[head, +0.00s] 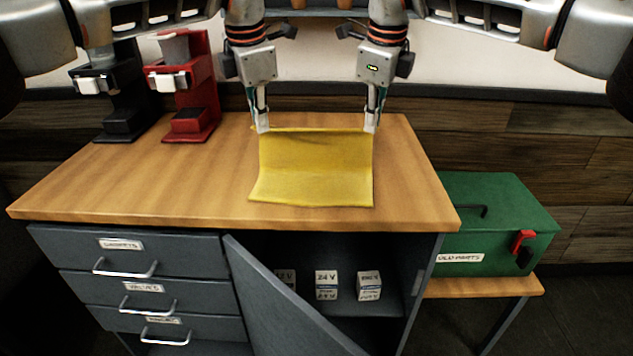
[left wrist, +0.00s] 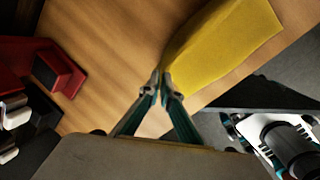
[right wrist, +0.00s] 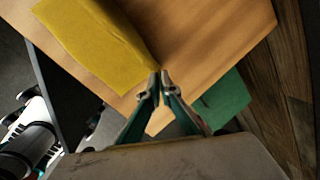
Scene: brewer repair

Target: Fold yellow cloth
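The yellow cloth (head: 315,185) is on the wooden cabinet top. Its near part lies flat by the front edge, and its far part rises from a crease to a raised far edge between my grippers. My left gripper (head: 263,128) is shut on the far left corner. My right gripper (head: 371,128) is shut on the far right corner. The left wrist view shows the cloth (left wrist: 225,45) meeting the closed left fingertips (left wrist: 162,80). The right wrist view shows the cloth (right wrist: 95,40) meeting the closed right fingertips (right wrist: 160,80).
A red brewer (head: 195,90) and a black brewer (head: 125,95) stand at the back left. The cabinet door (head: 285,300) hangs open below, with small labelled boxes (head: 326,285) inside. A green toolbox (head: 495,225) sits lower right. The cabinet top (head: 150,190) is clear left of the cloth.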

